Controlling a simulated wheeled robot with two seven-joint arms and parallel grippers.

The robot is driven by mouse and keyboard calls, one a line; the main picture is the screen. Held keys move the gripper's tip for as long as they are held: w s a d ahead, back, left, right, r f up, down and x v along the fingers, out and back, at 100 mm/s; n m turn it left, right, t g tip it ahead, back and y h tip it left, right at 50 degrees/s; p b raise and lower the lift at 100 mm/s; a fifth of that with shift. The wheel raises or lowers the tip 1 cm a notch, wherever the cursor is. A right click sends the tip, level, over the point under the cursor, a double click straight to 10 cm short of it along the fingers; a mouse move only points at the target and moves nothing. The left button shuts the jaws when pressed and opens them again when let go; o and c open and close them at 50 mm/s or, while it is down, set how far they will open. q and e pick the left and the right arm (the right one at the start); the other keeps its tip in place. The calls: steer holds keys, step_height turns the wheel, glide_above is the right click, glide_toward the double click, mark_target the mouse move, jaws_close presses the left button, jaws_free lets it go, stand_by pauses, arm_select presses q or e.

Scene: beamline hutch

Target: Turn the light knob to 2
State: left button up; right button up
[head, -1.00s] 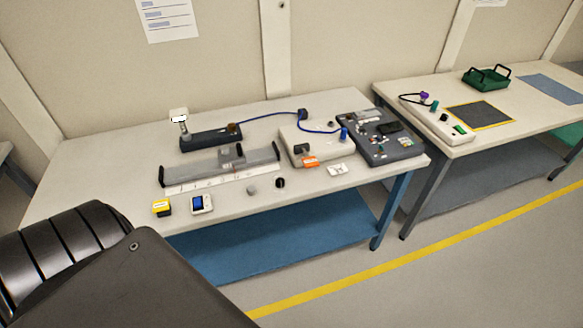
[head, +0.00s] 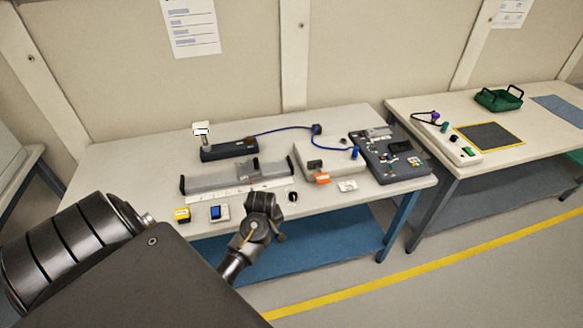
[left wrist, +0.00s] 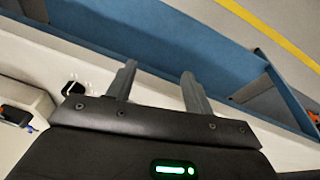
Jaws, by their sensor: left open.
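A small black knob (head: 291,197) sits near the front edge of the near table, and I take it for the light knob. The left wrist view shows a black knob (left wrist: 75,88) with white marks around it, left of the fingers. Its setting is too small to read. My left gripper (head: 262,203) is at the table's front edge, just left of the knob in the head view. In the left wrist view its two fingers (left wrist: 158,82) are apart with nothing between them. My right gripper is not in view.
A yellow box (head: 182,215) and a blue-screened meter (head: 219,212) stand left of my gripper. Behind are a grey rail (head: 215,180), a pale box (head: 330,163) with an orange tag and a dark panel (head: 405,168). A second table (head: 520,130) stands right.

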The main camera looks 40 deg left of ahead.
mark_target(293, 194)
arm_select(q)
steer(key=w+a+r+n, duration=0.1)
steer(key=r+n, duration=0.1)
steer(key=w+a+r+n, duration=0.1)
steer(key=w+r+n, duration=0.1)
steer(key=w+a+r+n+h, duration=0.1)
steer(key=r+n, duration=0.1)
steer(key=shift+w+a, duration=0.25)
steer(key=shift+w, duration=0.1)
steer(key=w+a+r+n+t+h, duration=0.2)
steer(key=w+r+n+h, duration=0.15)
steer(key=w+n, duration=0.6)
steer(key=shift+n+g, duration=0.25)
steer(key=shift+g, duration=0.05)
steer(key=b+x, duration=0.1)
steer(key=x, duration=0.4)
steer(key=b+x, duration=0.1)
steer(key=x, duration=0.4)
steer(key=shift+s+a, duration=0.1)
steer(key=shift+s, duration=0.15)
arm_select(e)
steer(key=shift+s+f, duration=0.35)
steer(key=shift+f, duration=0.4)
arm_select(q)
steer(key=shift+c, duration=0.3)
steer(key=c, duration=0.9)
